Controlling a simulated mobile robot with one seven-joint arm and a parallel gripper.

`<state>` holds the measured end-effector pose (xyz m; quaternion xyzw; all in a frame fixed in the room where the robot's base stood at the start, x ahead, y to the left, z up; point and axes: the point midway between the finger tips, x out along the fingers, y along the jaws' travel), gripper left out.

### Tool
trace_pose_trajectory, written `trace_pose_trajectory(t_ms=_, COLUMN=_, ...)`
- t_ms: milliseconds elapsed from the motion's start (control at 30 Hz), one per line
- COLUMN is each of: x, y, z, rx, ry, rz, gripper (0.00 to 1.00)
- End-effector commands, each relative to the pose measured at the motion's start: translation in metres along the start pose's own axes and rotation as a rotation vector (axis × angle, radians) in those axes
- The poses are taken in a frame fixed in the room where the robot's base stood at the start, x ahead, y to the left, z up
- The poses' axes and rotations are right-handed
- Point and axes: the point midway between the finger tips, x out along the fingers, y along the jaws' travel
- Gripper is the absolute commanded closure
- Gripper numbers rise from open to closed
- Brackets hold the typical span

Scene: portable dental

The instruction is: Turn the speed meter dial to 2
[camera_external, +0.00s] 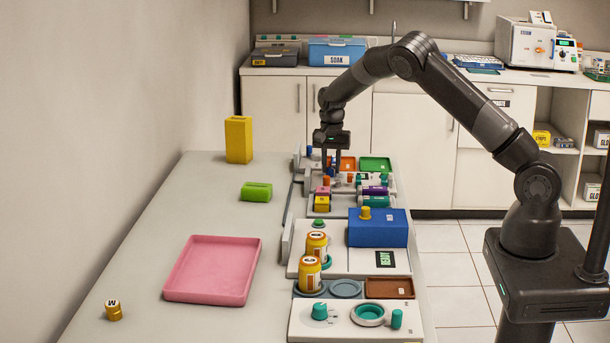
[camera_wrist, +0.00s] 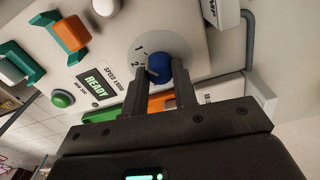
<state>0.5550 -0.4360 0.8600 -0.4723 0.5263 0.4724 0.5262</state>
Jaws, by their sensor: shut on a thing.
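The speed meter dial is a round blue knob (camera_wrist: 168,68) on a pale grey disc in the wrist view, beside the printed numbers 1 and 2 and the label SPEED x1000. My gripper (camera_wrist: 165,76) is shut on the knob, with one dark finger at each side. A small grey piece at the knob's lower left lies close to the 2; I cannot tell whether it is the pointer or a fingertip. In the external view my gripper (camera_external: 331,168) reaches down over the far devices, and the knob is too small to make out.
A READY display (camera_wrist: 99,87) and a green button (camera_wrist: 63,98) sit beside the dial. Orange and green trays (camera_external: 375,164) lie close to my gripper. Nearer are a blue box (camera_external: 378,236) and orange jars (camera_external: 309,275). The table's left side is mostly free around a pink tray (camera_external: 176,283).

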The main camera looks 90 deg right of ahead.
Motion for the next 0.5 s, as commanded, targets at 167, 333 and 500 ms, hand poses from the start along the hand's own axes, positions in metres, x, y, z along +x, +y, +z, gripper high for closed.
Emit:
trace_pose_trajectory(t_ms=167, x=-0.0008, y=0.0000, z=-0.0004, rx=-0.138, ry=0.000, rz=-0.002, gripper=0.97)
trace_pose_trajectory(t_ms=333, x=-0.0007, y=-0.0001, z=-0.0006, rx=-0.273, ry=0.000, rz=-0.002, gripper=0.97)
trace_pose_trajectory(t_ms=500, x=-0.0004, y=-0.0002, z=-0.0005, rx=-0.389, ry=0.000, rz=-0.002, gripper=0.97)
